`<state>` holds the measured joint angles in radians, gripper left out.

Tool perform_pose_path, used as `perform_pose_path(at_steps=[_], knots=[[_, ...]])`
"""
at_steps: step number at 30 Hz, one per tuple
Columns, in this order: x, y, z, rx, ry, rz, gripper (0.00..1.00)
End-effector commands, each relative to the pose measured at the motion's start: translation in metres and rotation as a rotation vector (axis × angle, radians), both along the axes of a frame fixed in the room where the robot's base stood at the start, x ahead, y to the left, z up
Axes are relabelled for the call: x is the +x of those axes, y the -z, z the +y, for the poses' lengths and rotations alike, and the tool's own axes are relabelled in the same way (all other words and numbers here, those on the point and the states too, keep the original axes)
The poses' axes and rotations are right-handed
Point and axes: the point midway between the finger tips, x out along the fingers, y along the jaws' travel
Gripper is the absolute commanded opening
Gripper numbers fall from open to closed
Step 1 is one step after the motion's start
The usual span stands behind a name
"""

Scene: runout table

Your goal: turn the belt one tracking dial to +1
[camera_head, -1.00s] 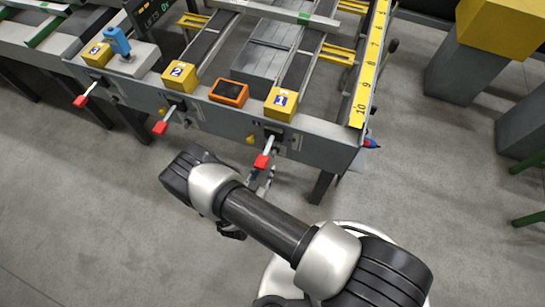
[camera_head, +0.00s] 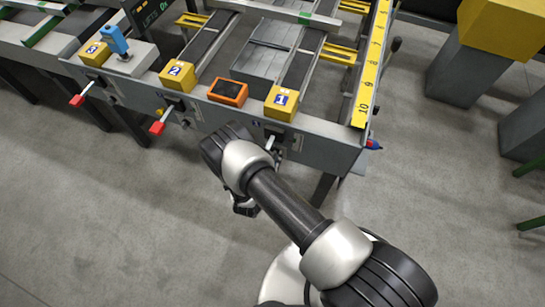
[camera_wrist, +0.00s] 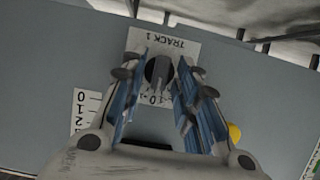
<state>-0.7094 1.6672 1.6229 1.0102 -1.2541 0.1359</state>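The belt one tracking dial (camera_wrist: 158,70) is a dark round knob on a white plate (camera_wrist: 186,48) marked "TRACK 1", seen upside down in the wrist view. Numbers show along the plate's edge below the knob, partly hidden by my fingers. My gripper (camera_wrist: 158,85) is open, with one blue-padded finger on each side of the knob. I cannot tell whether either finger touches it. In the head view my arm hides the dial and most of the gripper, below the yellow block marked 1 (camera_head: 281,102).
A second white scale (camera_wrist: 86,108) and a yellow knob (camera_wrist: 234,132) sit on the grey panel beside my fingers. In the head view, levers with red ends (camera_head: 157,127), an orange box (camera_head: 228,91) and the yellow block marked 2 (camera_head: 177,76) line the table's front. The floor in front is clear.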

Motion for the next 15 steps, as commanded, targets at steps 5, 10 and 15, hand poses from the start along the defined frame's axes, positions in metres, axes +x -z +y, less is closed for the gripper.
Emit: perform_pose_path(at_steps=[5, 10, 15], knots=[[-0.0001, 0.0, 0.0, 0.0, 0.0, 0.0, 0.14], [0.0001, -0.0001, 0.0, 0.001, 0.0, 0.0, 0.03], [0.0005, -0.0001, -0.0001, 0.001, 0.002, 0.0, 0.0]])
